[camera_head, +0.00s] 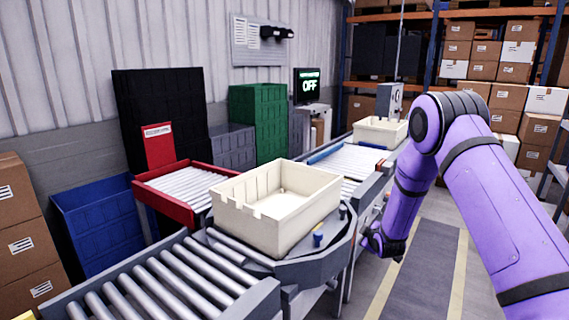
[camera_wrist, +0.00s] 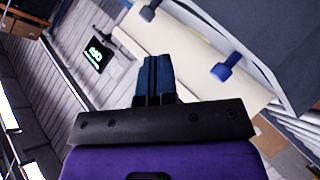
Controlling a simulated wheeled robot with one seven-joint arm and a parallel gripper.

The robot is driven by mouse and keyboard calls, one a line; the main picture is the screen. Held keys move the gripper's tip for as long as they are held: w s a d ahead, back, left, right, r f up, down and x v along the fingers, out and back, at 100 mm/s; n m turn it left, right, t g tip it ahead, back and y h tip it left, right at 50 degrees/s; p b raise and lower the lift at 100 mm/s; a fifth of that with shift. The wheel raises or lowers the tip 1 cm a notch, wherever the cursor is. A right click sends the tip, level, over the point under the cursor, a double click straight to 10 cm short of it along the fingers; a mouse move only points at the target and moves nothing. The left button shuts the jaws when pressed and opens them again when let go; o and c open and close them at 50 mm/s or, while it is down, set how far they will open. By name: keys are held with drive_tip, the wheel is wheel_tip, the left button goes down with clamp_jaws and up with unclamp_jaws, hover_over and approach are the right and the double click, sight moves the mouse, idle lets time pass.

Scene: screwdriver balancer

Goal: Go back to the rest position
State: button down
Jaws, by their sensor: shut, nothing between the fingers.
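My gripper (camera_wrist: 157,80) shows in the wrist view with its dark blue fingers together and nothing between them. In the head view my purple arm reaches in from the right, and its end hangs just right of the turntable (camera_head: 315,262). The fingers are hard to make out there. A cream bin (camera_head: 262,222) sits on the turntable, apart from my arm. A blue knob (camera_head: 317,240) stands on the turntable's edge beside the bin. A blue knob also shows in the wrist view (camera_wrist: 226,68), with the cream bin (camera_wrist: 190,55) behind it.
A roller conveyor (camera_head: 150,285) lies at front left, and a red-framed one (camera_head: 145,190) behind it. A second cream bin (camera_head: 380,132) stands on the far conveyor. A screen (camera_head: 309,87) reads OFF. The floor aisle (camera_head: 425,265) below my arm is clear.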

drive_tip(key=s+r+m+g, duration=0.1)
drive_tip(key=s+r+m, duration=0.15)
drive_tip(key=r, duration=0.65)
drive_tip(key=s+r+m+g, duration=0.1)
drive_tip(key=s+r, duration=0.3)
drive_tip(key=r, duration=0.5)
drive_tip(key=s+d+r+m+g, duration=0.1)
drive_tip(key=s+r+m+g, duration=0.15)
drive_tip(key=s+r, duration=1)
drive_tip(key=s+r+m+g, duration=0.1)
drive_tip(key=s+r+m, duration=0.1)
drive_tip(key=s, duration=1.4)
drive_tip(key=s+r+m+g, duration=0.2)
drive_tip(key=s+r, duration=0.3)
drive_tip(key=s, duration=1.1)
drive_tip(key=shift+s+d+m, duration=0.15)
drive_tip(key=shift+s+m, duration=0.2)
drive_tip(key=shift+m, duration=0.45)
drive_tip(key=c, duration=1.8)
unclamp_jaws()
drive_tip(key=shift+c, duration=0.2)
